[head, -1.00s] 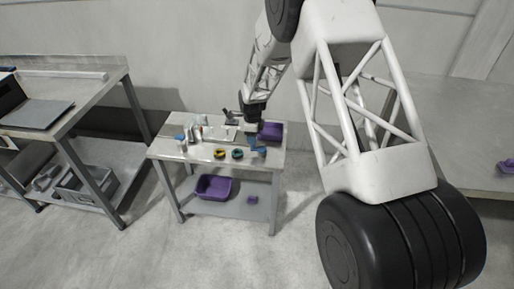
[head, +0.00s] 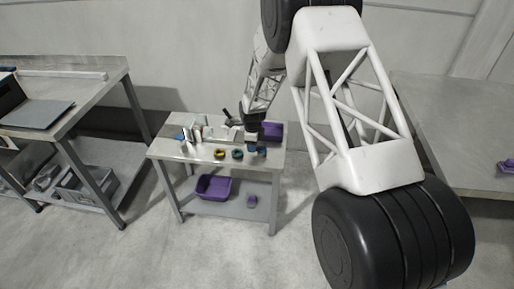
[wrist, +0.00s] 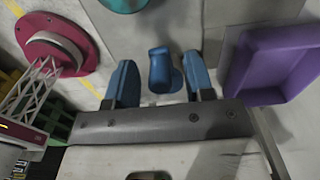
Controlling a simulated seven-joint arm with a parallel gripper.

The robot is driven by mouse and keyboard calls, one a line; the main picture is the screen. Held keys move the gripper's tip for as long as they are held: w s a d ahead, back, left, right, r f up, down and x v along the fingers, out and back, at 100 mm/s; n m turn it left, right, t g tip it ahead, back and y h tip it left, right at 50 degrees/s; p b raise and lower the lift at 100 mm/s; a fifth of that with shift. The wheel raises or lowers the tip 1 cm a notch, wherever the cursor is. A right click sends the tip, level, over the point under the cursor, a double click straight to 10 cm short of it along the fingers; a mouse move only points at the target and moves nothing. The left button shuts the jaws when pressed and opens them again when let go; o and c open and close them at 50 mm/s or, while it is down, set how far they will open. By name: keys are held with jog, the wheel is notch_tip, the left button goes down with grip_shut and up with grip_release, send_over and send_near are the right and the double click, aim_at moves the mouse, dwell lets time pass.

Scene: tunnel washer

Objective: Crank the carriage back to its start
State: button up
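A blue upright knob (wrist: 160,70), which looks like a crank handle, stands between the two blue fingers of my gripper (wrist: 161,84) in the wrist view. The fingers are apart, with a visible gap on each side of the knob. In the head view my gripper (head: 252,143) is low over the right part of the small metal table (head: 172,151), and blue shows by its tip. A pale metal mechanism (head: 196,130) stands on the left part of the table. I cannot make out which part of it is the carriage.
A purple bin (head: 272,131) sits just right of my gripper; it also shows in the wrist view (wrist: 270,62). A yellow ring (head: 219,154) and a green ring (head: 238,154) lie to the left. A purple tub (head: 214,187) is on the lower shelf.

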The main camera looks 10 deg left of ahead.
jog(key=c, duration=0.6)
jog(key=shift+s+d, duration=0.25)
jog(key=shift+s, duration=0.35)
jog(key=shift+s+d, duration=0.25)
jog(key=shift+s, duration=0.35)
jog(key=shift+s+d, duration=0.35)
jog(key=shift+d, duration=0.2)
jog(key=shift+s+d, duration=0.3)
jog(key=shift+d, duration=0.2)
